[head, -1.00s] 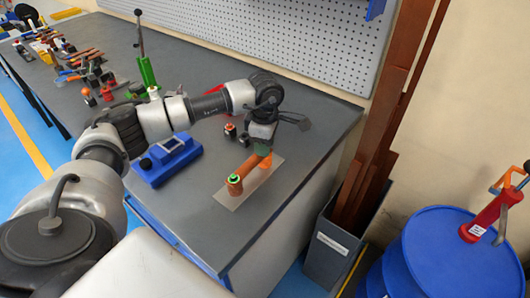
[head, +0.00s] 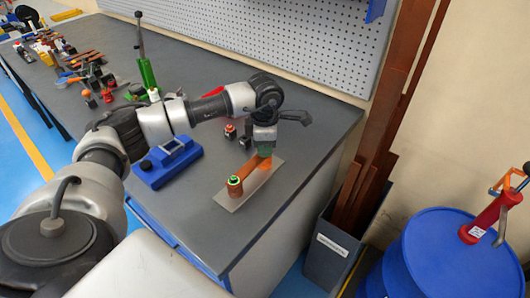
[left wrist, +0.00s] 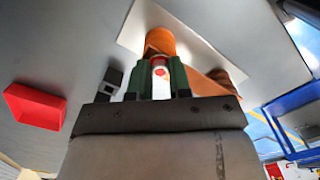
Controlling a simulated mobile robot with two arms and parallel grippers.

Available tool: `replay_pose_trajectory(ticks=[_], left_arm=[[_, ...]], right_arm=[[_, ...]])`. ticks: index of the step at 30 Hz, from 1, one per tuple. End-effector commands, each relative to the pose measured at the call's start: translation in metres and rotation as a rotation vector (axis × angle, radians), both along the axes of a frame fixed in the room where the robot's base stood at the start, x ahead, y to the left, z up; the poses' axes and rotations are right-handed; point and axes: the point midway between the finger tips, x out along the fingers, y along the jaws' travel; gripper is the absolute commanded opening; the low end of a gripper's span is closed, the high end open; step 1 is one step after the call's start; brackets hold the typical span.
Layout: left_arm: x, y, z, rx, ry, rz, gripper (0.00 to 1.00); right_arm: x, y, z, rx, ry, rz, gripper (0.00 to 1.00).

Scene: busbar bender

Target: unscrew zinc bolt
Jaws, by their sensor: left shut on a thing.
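An orange fixture with two posts stands on a pale flat plate (head: 240,199) near the bench's right end. Its near post (head: 234,187) has a green ring on top and is clear of my gripper. My left gripper (head: 264,152) points down over the far post (head: 265,163) and hides its top. In the left wrist view, the green fingers of my left gripper (left wrist: 160,68) are shut on a small pale bolt with a red mark (left wrist: 160,66), in front of an orange post (left wrist: 160,41). Whether it is the zinc bolt, I cannot tell. My right gripper is not in view.
A blue device (head: 168,162) sits left of the plate. Small dark and red items (head: 230,132) stand behind it. A green lever tool (head: 147,72) and several tools lie farther left. A grey bin (head: 333,252) with copper bars and a blue drum (head: 440,250) stand right of the bench.

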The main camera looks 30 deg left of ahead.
Motion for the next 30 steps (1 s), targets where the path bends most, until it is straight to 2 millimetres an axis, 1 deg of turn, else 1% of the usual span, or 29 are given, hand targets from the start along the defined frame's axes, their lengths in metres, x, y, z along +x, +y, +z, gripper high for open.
replay_pose_trajectory(ticks=[1,3,6,15,17,20,24,27,30], left_arm=[[0.000,0.000,0.001,-0.001,0.001,0.066,0.00],[0.000,0.000,0.001,0.000,0.000,0.144,0.00],[0.000,0.000,0.001,0.000,0.000,0.207,0.00],[0.000,0.000,0.000,0.001,-0.001,0.222,0.00],[0.000,0.000,0.001,0.000,0.000,0.252,0.00],[0.000,-0.001,0.002,0.000,0.000,0.373,0.00],[0.000,-0.001,0.002,-0.001,0.000,0.579,0.00],[0.000,-0.001,0.001,-0.001,0.000,0.676,0.00],[0.000,-0.001,0.001,0.000,0.000,0.715,0.00]], right_arm=[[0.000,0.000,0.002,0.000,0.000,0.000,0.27],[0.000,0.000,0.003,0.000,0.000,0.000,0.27],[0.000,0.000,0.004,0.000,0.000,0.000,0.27],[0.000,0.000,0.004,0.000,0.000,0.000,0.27],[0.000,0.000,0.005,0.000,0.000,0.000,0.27],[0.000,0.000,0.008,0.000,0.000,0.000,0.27],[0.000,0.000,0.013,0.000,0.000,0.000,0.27],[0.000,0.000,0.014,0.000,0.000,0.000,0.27],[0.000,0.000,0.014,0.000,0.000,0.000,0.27]])
